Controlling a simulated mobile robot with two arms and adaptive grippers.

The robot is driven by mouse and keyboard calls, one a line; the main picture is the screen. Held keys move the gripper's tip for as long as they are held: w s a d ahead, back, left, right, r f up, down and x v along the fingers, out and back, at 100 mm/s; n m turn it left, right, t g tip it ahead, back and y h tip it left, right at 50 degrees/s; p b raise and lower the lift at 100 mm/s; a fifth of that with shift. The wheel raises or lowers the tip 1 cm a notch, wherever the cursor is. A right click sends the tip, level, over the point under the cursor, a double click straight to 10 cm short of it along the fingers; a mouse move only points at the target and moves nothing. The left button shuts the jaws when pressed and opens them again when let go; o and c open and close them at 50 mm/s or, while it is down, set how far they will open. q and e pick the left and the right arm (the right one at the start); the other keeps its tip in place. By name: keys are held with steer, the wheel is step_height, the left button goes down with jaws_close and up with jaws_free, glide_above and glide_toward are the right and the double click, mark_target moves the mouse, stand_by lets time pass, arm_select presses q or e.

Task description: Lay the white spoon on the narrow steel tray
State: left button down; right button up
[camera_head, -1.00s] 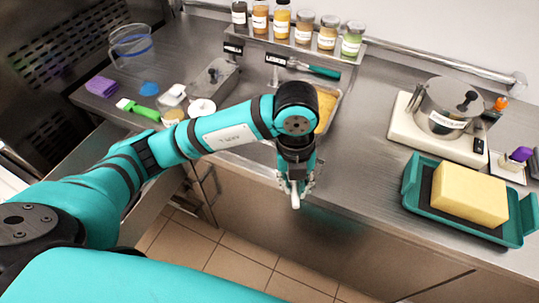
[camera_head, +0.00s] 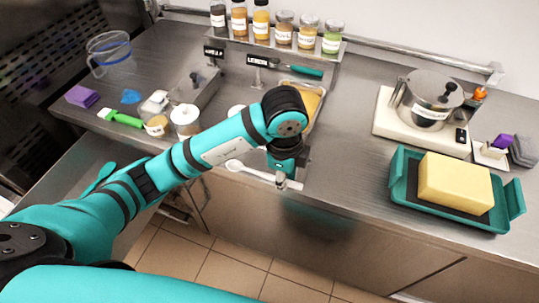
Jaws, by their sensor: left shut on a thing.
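The white spoon (camera_head: 237,165) is held at its handle end by my left gripper (camera_head: 282,178). Its bowl points left and it lies roughly level near the counter's front edge; I cannot tell whether it touches the counter. My left gripper is shut on it, with fingers pointing down. A narrow steel tray (camera_head: 209,84) with a dark knob-like piece in it stands behind my forearm, at the left back. A second steel tray (camera_head: 317,106) with yellow contents is partly hidden by my wrist. My right gripper is not in view.
Several labelled jars (camera_head: 284,29) stand on a back shelf. Small tubs (camera_head: 185,119) and a green-handled tool (camera_head: 124,118) are at left. A pot on a scale (camera_head: 383,124) and a teal tray (camera_head: 400,190) with a yellow block are at right.

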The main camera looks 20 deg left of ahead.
arm_select(q)
steer(key=w+a, duration=0.1)
steer(key=w, duration=0.1)
steer(key=w+a+p, duration=0.1)
steer(key=w+a, duration=0.1)
steer(key=w, duration=0.1)
steer(key=w+a+f+p, duration=0.1)
steer(key=w+a, duration=0.1)
steer(key=w, duration=0.1)
steer(key=shift+w+a, duration=0.1)
steer(key=shift+a, duration=0.1)
step_height(320, 180, down, 3)
steer(key=shift+r+p, duration=0.1)
steer(key=shift+p, duration=0.7)
steer(key=shift+f, duration=0.25)
steer(key=shift+f, duration=0.1)
steer(key=shift+f, duration=0.15)
steer(key=c, duration=1.3)
jaws_free()
